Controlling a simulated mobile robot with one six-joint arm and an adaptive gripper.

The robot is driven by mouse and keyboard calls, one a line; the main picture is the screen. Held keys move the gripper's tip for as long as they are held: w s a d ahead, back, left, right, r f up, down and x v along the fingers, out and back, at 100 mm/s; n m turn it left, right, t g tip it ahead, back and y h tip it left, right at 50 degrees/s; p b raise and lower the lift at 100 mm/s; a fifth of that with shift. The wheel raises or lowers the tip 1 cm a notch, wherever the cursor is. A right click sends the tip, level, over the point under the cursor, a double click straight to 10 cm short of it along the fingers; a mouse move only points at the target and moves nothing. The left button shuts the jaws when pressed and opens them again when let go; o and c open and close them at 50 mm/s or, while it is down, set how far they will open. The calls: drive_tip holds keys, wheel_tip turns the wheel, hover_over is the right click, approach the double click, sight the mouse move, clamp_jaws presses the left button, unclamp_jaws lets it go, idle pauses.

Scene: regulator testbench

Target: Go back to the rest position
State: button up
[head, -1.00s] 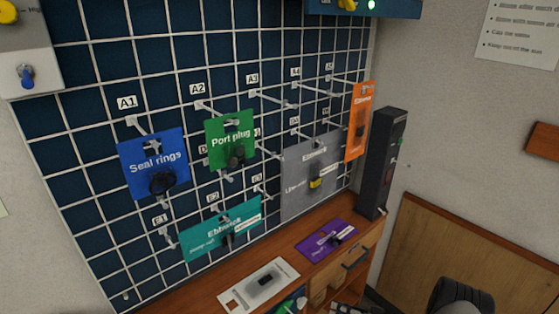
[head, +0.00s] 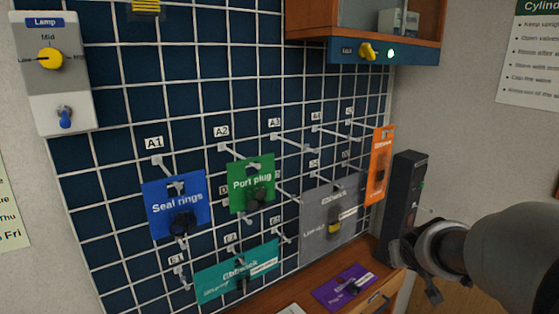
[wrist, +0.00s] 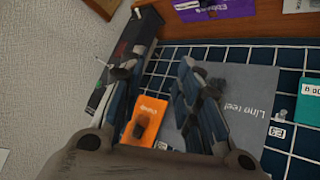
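My gripper (wrist: 158,78) shows in the wrist view with its two dark fingers spread apart and nothing held between them. An orange card (wrist: 150,118) and a grey card (wrist: 232,92) show behind and between the fingers. In the head view my arm reaches in from the right edge, in front of the dark upright box (head: 405,200). The fingertips are hard to make out in that view. No rest position is marked in either view.
The wall grid holds a blue card (head: 160,205), a green card (head: 240,170) and a teal card (head: 215,282) on hooks. A purple card (head: 343,287) lies on the wooden bench (head: 385,277). A lamp switch panel (head: 75,95) is at upper left, a cabinet (head: 350,25) at upper right.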

drive_tip(key=s+a+g+y, duration=0.1)
drive_tip(key=s+a, duration=0.4)
drive_tip(key=s, duration=0.5)
drive_tip(key=s+a+g+y, duration=0.1)
drive_tip(key=s+a, duration=0.4)
drive_tip(key=s, duration=0.6)
drive_tip(key=s+a+g+y, duration=0.1)
drive_tip(key=s+a, duration=0.3)
drive_tip(key=s, duration=0.6)
drive_tip(key=shift+s+a+n+g, duration=0.2)
drive_tip(key=shift+a+n+g, duration=0.2)
drive_tip(key=shift+g, duration=0.3)
